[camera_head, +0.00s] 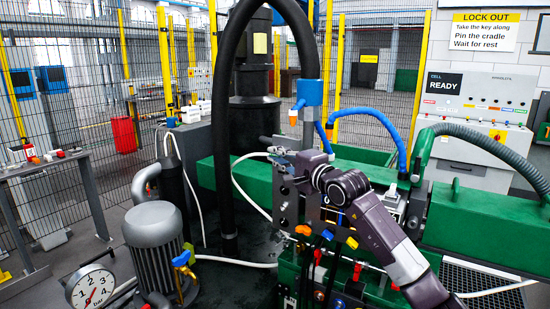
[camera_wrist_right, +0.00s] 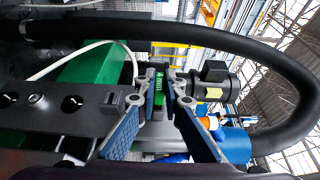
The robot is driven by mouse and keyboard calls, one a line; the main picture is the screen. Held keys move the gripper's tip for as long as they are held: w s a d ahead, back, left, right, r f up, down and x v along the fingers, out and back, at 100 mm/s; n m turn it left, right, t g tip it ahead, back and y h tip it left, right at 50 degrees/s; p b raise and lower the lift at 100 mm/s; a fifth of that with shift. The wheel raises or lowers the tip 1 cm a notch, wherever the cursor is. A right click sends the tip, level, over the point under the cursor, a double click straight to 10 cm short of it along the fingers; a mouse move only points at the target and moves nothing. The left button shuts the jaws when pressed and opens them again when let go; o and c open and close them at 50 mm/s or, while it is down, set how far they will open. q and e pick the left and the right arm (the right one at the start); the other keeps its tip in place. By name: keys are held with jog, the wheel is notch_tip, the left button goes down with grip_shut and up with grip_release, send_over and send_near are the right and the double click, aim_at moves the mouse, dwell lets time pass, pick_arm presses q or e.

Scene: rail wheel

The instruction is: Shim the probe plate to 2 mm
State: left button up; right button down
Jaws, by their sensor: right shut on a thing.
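My right arm comes in from the lower right in the head view. Its gripper (camera_head: 278,147) is at the top of a grey upright plate with holes (camera_head: 288,208) on the green machine. In the right wrist view, the two blue-padded fingers of the right gripper (camera_wrist_right: 160,78) converge on a small green piece with pale markings (camera_wrist_right: 158,88), held between the tips. A dark grey plate with holes and a bolt (camera_wrist_right: 62,108) lies beside the fingers; I cannot tell whether it is the probe plate. My left gripper is in neither view.
The green machine bed (camera_head: 485,218) extends right, with a grey corrugated hose (camera_head: 500,152) above it. A thick black hose (camera_head: 222,110) hangs at centre. A grey motor (camera_head: 153,240) and a dial gauge (camera_head: 90,288) stand at front left. A side table (camera_head: 42,165) is at left.

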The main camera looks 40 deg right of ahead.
jog(key=shift+w+d, duration=0.1)
jog(key=shift+d, duration=0.15)
jog(key=c, duration=2)
grip_release()
jog(key=shift+o, duration=0.2)
jog(key=s, duration=1.2)
jog(key=shift+a, duration=0.1)
